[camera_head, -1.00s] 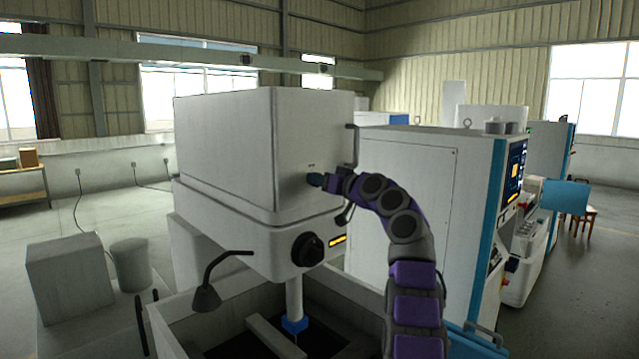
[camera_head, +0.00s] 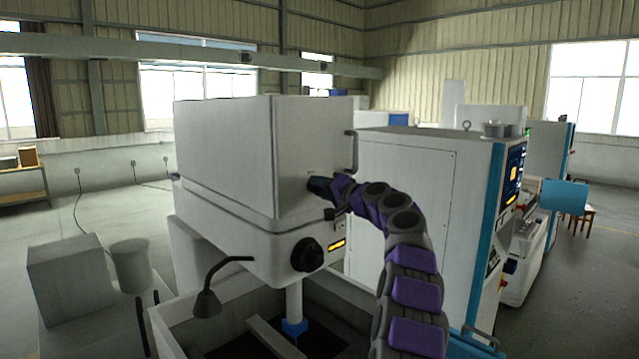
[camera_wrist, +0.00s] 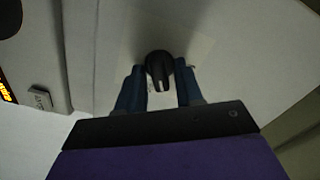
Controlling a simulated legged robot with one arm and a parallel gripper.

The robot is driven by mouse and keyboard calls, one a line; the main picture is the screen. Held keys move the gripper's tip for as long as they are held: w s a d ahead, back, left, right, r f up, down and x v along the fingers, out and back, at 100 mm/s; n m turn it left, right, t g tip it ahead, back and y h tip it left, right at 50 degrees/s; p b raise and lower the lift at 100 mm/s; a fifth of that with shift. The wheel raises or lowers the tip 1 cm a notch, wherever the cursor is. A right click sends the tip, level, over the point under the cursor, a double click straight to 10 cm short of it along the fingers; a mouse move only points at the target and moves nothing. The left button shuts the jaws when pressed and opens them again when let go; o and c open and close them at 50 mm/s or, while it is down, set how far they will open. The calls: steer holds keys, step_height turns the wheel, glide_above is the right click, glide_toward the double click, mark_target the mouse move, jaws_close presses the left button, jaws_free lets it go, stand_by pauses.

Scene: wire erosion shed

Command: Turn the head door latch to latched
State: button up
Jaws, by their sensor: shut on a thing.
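The head door latch is a small black knob (camera_wrist: 160,68) with a light mark on its face, set on the pale head door (camera_wrist: 105,35). In the wrist view my gripper (camera_wrist: 160,88) has its two blue fingers on either side of the knob, shut on it. The knob's light mark points down toward the palm in that view. In the head view my gripper (camera_head: 318,186) meets the front face of the white machine head (camera_head: 225,150), and the latch is hidden behind it.
Below the door are a black dial (camera_head: 307,254) and a lit yellow display (camera_head: 336,244). A vertical door handle (camera_head: 351,150) is just right of my gripper. A gooseneck lamp (camera_head: 208,300) stands over the tank. A white cabinet (camera_head: 410,190) is close on the right.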

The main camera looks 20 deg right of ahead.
steer(key=m+p, duration=0.4)
steer(key=m, duration=0.1)
steer(key=shift+d+f+m+p, duration=0.1)
steer(key=shift+f+m+p, duration=0.05)
steer(key=shift+m+p, duration=0.25)
steer(key=shift+f, duration=0.1)
stand_by(0.3)
steer(key=o, duration=0.7)
steer(key=shift+w+d, duration=0.1)
steer(key=shift+d, duration=0.1)
steer(key=b+v, duration=0.4)
steer(key=v, duration=1.3)
